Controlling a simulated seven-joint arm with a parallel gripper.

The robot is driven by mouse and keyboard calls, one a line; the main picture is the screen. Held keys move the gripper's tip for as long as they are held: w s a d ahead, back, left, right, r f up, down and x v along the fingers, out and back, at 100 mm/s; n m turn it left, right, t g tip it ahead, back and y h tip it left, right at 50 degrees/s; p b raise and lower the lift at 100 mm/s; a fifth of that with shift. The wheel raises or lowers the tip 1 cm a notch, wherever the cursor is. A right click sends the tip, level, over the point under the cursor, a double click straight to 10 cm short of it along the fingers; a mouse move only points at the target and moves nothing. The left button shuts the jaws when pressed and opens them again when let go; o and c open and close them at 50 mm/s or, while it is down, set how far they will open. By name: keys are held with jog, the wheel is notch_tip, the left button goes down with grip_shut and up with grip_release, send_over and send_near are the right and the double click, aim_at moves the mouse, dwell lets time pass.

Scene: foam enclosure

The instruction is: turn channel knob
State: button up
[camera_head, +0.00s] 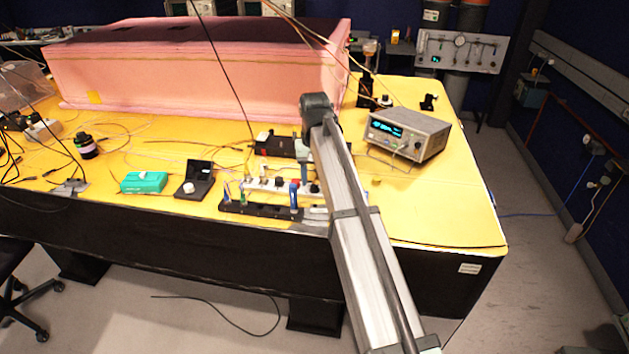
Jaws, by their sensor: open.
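A grey bench instrument (408,135) with a lit blue-green display stands on the yellow table, right of my arm. Small knobs and buttons show on its front panel. They are too small to tell which one is the channel knob. My arm crosses the picture from the bottom right up to a dark joint left of the instrument. I cannot make out my gripper's fingers; they seem hidden behind the arm or among the things beside it.
A large pink foam enclosure (190,80) fills the back of the yellow table (440,215). A green box (143,182), a small black case (196,181) and a white strip (262,187) lie left of my arm. Loose cables cross the left side. The table's right front corner is clear.

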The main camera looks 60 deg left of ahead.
aim_at(315, 185)
notch_tip(315, 185, up, 12)
dwell(0.4)
jog(key=shift+f, duration=0.1)
dwell(0.4)
